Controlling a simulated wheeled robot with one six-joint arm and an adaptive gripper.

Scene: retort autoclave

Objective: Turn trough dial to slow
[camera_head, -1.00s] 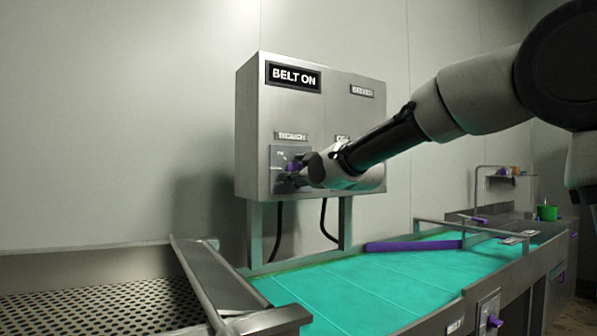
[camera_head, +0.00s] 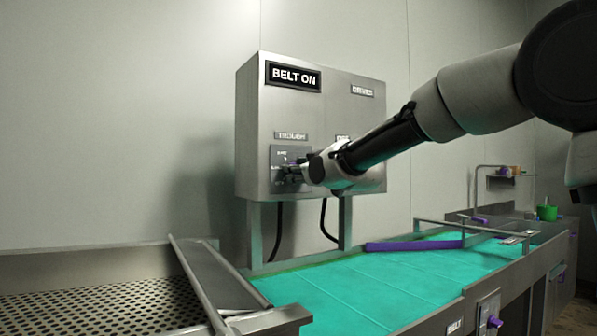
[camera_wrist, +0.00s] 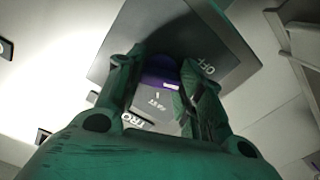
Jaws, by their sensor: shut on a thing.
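The trough dial is a purple knob (camera_wrist: 158,76) with a small white mark, on a dark square plate (camera_wrist: 118,52) in the wrist view. The words OFF and FAST can be read on that plate; the slow marking is not readable. In the head view the dial plate (camera_head: 277,155) sits under the TROUGH label (camera_head: 291,136) on the grey control box, and the knob is hidden by my fingers. My gripper (camera_head: 287,173) reaches in from the right and is shut on the knob. In the wrist view the green-lit fingers of my gripper (camera_wrist: 155,88) stand on both sides of it.
The grey control box (camera_head: 255,120) carries a BELT ON sign (camera_head: 293,76). A perforated metal tray (camera_head: 110,300) is at the lower left. The wall left of the box is clear.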

